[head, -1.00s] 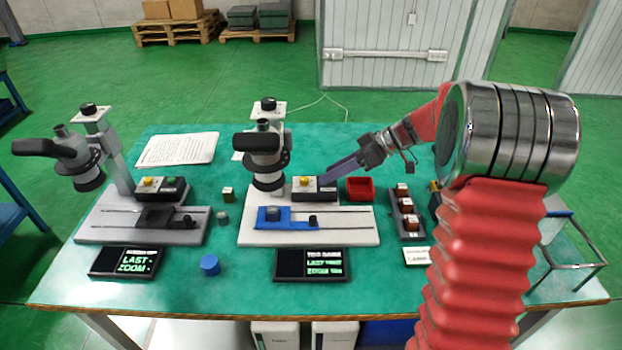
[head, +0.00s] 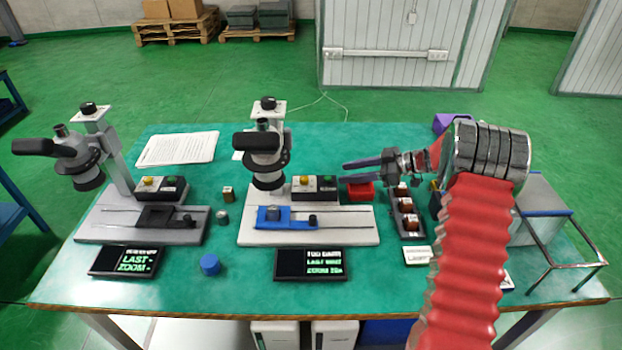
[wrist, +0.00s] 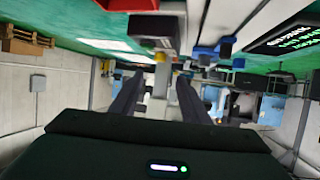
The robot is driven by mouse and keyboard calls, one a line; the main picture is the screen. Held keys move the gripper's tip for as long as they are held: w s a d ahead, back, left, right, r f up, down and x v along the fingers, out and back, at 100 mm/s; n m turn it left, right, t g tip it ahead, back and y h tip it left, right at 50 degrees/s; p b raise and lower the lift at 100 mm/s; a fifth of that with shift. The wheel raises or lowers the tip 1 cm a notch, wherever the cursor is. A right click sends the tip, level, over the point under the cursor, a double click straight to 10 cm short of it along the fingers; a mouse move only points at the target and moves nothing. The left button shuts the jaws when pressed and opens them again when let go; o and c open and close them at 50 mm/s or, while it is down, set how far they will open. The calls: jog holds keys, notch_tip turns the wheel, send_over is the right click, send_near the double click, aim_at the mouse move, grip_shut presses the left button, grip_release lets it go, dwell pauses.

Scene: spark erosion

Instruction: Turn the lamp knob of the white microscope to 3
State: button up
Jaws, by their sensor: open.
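The white microscope (head: 264,165) stands in the middle of the bench on a pale base (head: 345,234) with a blue stage (head: 290,222). Its dark control box (head: 314,195) sits at the right of the column, with a yellow knob (head: 304,181) and a green button (head: 326,182) on top. The knob's setting is too small to read. The screen (head: 312,265) in front appears to read "TOO DARK" on its top line. My gripper (head: 343,173) is open and empty, right of the control box and apart from it, fingers pointing left. Its fingers also show in the wrist view (wrist: 160,82).
A red tray (head: 360,192) lies just below my fingers. A rack of brown-topped pieces (head: 408,221) stands right of it. A second microscope (head: 80,162) stands at the left. A blue cap (head: 210,265) lies at the front. A wire frame (head: 560,265) is at the right.

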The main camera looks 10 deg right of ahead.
aim_at(307, 179)
jog(key=shift+a, duration=0.15)
jog(key=x, duration=1.3)
jog(key=shift+w+a+f, duration=0.2)
jog(key=shift+c, duration=0.3)
jog(key=c, duration=0.9)
jog(key=shift+d, duration=0.35)
jog(key=shift+c, duration=0.5)
jog(key=shift+a, duration=0.25)
